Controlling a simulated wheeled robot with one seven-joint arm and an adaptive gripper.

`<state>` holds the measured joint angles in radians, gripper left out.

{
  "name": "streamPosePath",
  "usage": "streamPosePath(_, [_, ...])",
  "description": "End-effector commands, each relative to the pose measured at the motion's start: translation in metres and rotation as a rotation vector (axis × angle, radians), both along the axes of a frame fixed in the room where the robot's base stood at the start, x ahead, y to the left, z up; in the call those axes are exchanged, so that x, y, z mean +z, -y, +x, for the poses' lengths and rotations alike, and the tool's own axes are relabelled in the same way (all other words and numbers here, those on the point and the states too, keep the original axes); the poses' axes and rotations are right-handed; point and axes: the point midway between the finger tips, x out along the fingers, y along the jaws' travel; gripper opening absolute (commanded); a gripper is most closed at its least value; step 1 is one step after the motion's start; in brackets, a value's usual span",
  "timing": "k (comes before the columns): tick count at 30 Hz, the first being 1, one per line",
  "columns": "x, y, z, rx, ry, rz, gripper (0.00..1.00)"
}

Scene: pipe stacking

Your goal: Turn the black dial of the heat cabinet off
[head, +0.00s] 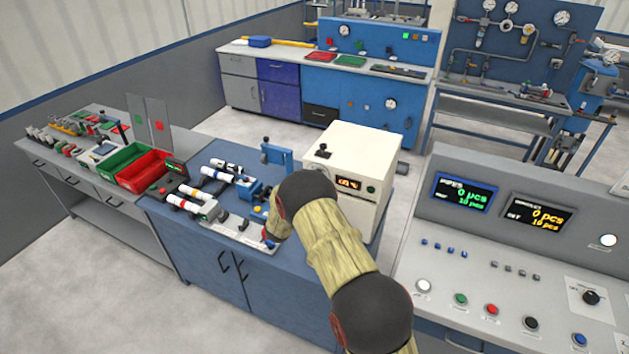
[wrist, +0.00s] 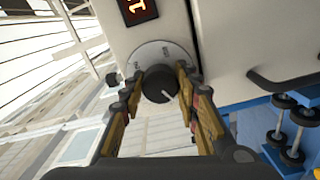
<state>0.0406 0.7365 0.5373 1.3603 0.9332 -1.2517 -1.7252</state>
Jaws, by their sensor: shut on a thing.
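The heat cabinet (head: 352,152) is a cream box on the blue bench, with a lit orange display on its front. In the wrist view its front face (wrist: 225,50) fills the upper part, with the red-orange display (wrist: 137,10) at the top. The black dial (wrist: 160,84) sits on a pale round scale plate, its white pointer mark tilted to the lower right. My gripper (wrist: 157,88) has its two fingers on either side of the dial and is shut on it. In the head view my arm hides the dial and the gripper.
Left of the cabinet, white pipes (head: 195,187) and small fittings lie on the bench. Red and green bins (head: 142,168) stand farther left. A grey control console (head: 510,265) is at the right. A dark handle (wrist: 285,80) projects near the cabinet in the wrist view.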

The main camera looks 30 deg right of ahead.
Motion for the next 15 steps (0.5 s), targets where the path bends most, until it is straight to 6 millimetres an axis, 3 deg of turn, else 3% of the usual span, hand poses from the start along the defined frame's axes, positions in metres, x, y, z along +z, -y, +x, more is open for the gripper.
streamPosePath(1, [-0.0038, -0.0004, -0.0013, 0.0, -0.006, 0.002, 0.06])
streamPosePath(2, [-0.0038, -0.0004, -0.0013, 0.0, -0.006, 0.002, 0.32])
streamPosePath(11, [-0.0018, -0.0003, -0.0007, 0.001, -0.003, 0.002, 0.49])
streamPosePath(15, [-0.0012, -0.0001, -0.0004, 0.0, -0.002, 0.001, 0.5])
